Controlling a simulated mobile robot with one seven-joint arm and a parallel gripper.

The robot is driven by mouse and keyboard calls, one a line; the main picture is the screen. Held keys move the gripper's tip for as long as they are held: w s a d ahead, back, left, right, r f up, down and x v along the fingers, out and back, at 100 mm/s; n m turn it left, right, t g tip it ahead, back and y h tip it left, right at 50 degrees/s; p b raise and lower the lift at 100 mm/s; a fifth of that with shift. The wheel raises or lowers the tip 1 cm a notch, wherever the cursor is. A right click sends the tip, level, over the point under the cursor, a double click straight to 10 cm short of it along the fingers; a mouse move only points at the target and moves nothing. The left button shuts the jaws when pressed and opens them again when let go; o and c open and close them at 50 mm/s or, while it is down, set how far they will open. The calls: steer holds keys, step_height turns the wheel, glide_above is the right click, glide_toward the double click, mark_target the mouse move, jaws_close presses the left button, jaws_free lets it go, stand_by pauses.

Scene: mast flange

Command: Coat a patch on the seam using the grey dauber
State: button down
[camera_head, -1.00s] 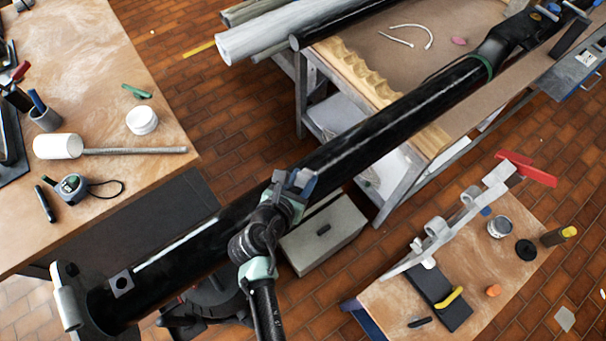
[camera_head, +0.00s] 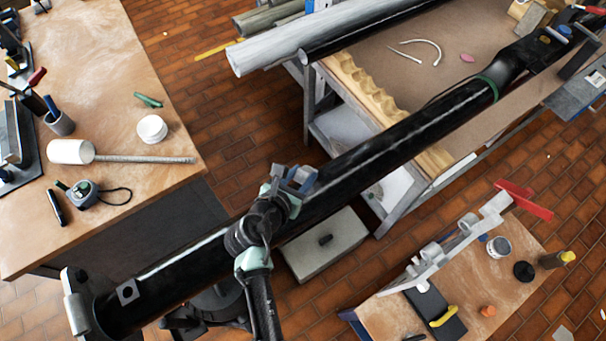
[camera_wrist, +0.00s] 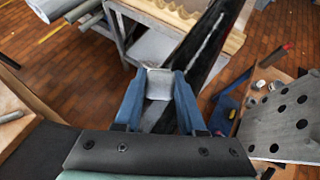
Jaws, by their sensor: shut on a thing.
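The long black mast (camera_head: 400,135) runs diagonally across the head view, and its far part shows in the wrist view (camera_wrist: 203,45). Pale streaks run along it; I cannot tell whether they are the seam or glare. My gripper (camera_head: 297,177) is over the middle of the mast. In the wrist view its blue fingers (camera_wrist: 157,85) are shut on a grey block-like piece, which looks like the grey dauber (camera_wrist: 159,84). I cannot tell whether the dauber touches the mast. The mast surface under the gripper is partly hidden.
A wooden bench (camera_head: 110,100) at left holds a white pot (camera_head: 152,129), a white cylinder with a rod (camera_head: 75,152) and a tape measure (camera_head: 85,192). A small bench at lower right holds a grey bracket (camera_head: 440,250) and a tin (camera_head: 498,247). A grey box (camera_head: 325,245) is on the floor.

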step_height(320, 180, up, 3)
steer(key=p, duration=0.3)
steer(key=shift+w+a+r, duration=0.1)
steer(key=shift+r, duration=0.1)
steer(key=shift+r+p, duration=0.55)
steer(key=shift+r, duration=0.15)
steer(key=shift+f, duration=0.1)
